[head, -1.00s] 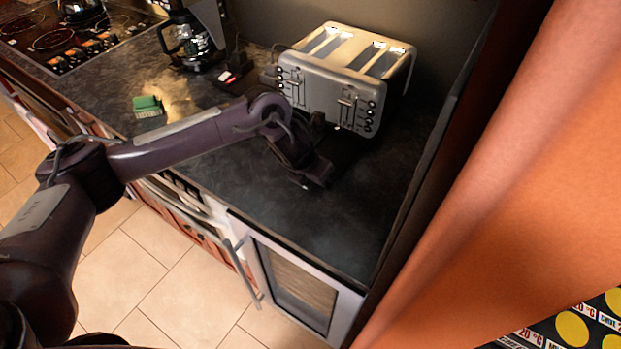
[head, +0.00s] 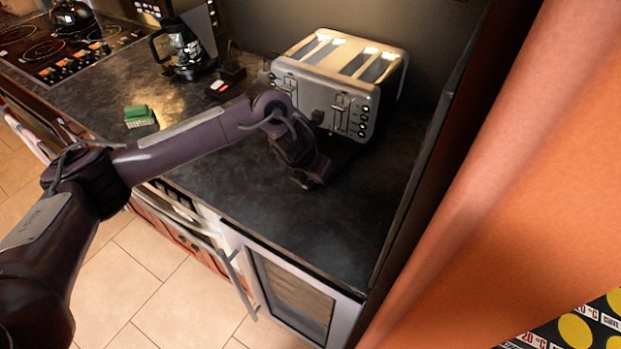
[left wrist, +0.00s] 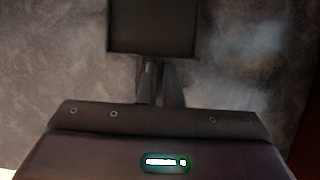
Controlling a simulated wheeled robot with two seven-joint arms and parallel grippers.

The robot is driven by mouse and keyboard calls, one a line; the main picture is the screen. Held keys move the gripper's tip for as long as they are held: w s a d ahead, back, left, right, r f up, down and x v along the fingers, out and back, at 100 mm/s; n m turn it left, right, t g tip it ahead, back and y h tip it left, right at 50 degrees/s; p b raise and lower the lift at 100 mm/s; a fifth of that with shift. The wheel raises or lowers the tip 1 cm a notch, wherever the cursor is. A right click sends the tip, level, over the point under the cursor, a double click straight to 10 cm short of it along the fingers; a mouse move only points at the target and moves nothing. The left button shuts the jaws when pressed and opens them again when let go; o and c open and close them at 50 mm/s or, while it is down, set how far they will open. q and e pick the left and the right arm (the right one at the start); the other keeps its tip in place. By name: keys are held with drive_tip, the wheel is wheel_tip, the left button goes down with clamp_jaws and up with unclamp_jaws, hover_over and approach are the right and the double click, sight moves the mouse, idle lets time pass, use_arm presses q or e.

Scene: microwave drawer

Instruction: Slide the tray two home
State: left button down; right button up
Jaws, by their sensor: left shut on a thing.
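The silver toaster (head: 331,84) stands on the dark counter against the back wall. A dark flat tray (head: 345,154) shows low at its front, partly hidden by my left wrist. In the left wrist view the tray (left wrist: 152,28) is a dark rectangular plate, with its near edge at my fingers. My left gripper (left wrist: 158,82) is shut on that edge. In the head view my left gripper (head: 312,180) is just in front of the toaster, low over the counter, its fingers mostly hidden. How far the tray reaches under the toaster cannot be told. My right gripper is not in view.
A coffee maker (head: 184,45) and a green sponge (head: 140,116) are left of the toaster. A stove (head: 62,50) is farther left. A tall wooden panel bounds the counter at right. The counter (head: 310,230) in front of my gripper is clear.

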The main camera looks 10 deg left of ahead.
sight(337, 152)
use_arm(q)
drive_tip(key=shift+w+d, duration=0.1)
drive_tip(key=shift+w, duration=0.2)
drive_tip(key=shift+w+d+b, duration=0.3)
drive_tip(key=shift+w+b, duration=0.2)
drive_tip(key=shift+w, duration=0.1)
drive_tip(key=shift+w+d+b, duration=0.25)
drive_tip(key=shift+w+b, duration=0.25)
drive_tip(key=shift+w, duration=0.1)
drive_tip(key=shift+w, duration=0.15)
drive_tip(key=shift+w+d+f+b, duration=0.1)
drive_tip(key=shift+w+d+b, duration=0.15)
drive_tip(key=shift+w+b, duration=0.3)
drive_tip(key=shift+w+d+r+b, duration=0.1)
drive_tip(key=shift+w+d+b, duration=0.2)
drive_tip(key=shift+w+b, duration=0.3)
drive_tip(key=shift+w+d+f+b, duration=0.1)
drive_tip(key=shift+w+d+b, duration=0.25)
drive_tip(key=shift+w, duration=0.35)
drive_tip(key=shift+w, duration=0.1)
drive_tip(key=shift+w+d+b, duration=0.1)
drive_tip(key=shift+w+b, duration=0.15)
drive_tip(key=shift+b, duration=0.2)
drive_tip(key=shift+w+d+b, duration=0.25)
drive_tip(key=shift+w+b, duration=0.15)
drive_tip(key=shift+w, duration=0.2)
drive_tip(key=shift+w+d+b, duration=0.2)
drive_tip(key=shift+w+b, duration=0.15)
drive_tip(key=shift+w, duration=0.25)
